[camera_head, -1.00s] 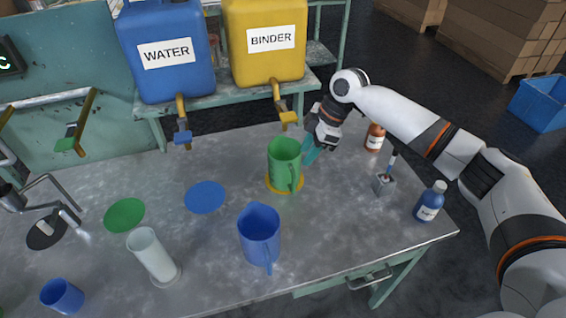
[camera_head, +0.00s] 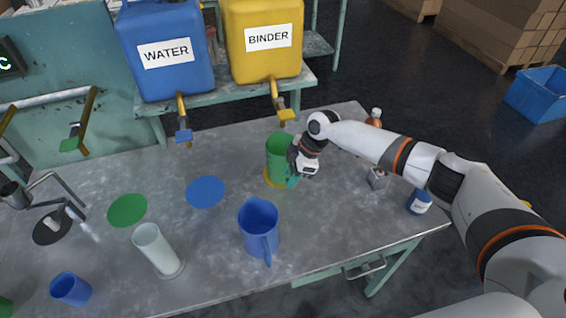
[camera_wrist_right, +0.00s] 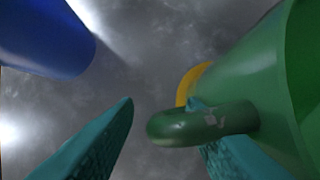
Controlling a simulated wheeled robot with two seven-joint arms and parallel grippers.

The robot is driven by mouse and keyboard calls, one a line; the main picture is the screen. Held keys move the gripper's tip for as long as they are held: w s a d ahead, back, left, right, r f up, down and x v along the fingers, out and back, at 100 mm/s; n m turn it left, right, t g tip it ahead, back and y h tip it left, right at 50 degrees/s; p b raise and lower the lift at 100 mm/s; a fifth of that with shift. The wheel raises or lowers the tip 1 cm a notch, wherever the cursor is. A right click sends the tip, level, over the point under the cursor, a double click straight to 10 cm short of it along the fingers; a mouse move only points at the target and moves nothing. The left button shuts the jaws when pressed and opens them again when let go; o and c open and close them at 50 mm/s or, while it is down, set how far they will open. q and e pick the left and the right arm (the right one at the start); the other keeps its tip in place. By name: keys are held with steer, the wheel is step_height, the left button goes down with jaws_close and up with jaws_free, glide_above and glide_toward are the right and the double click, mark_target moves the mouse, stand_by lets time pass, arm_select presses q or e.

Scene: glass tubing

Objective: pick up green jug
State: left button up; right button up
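The green jug (camera_head: 280,150) stands upright on a yellow disc (camera_head: 272,182) in the middle of the bench. It also shows at the right of the right wrist view (camera_wrist_right: 290,85), with its handle (camera_wrist_right: 205,124) pointing into the picture. My right gripper (camera_head: 293,181) is at the jug's right side, by the handle. In the right wrist view my right gripper (camera_wrist_right: 162,105) is open. One teal finger is partly hidden behind the handle, and the other is clear of it on the left. Whether a finger touches the handle I cannot tell. My left gripper is not in view.
A blue jug (camera_head: 259,228) stands in front of the green jug. A clear cylinder (camera_head: 157,250), blue cup (camera_head: 70,288) and bottle (camera_head: 419,203) stand on the bench. The binder tank's tap (camera_head: 283,113) hangs behind the jug. A small holder (camera_head: 378,178) is at right.

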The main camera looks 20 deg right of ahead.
jaws_close()
steer(key=shift+r, duration=0.15)
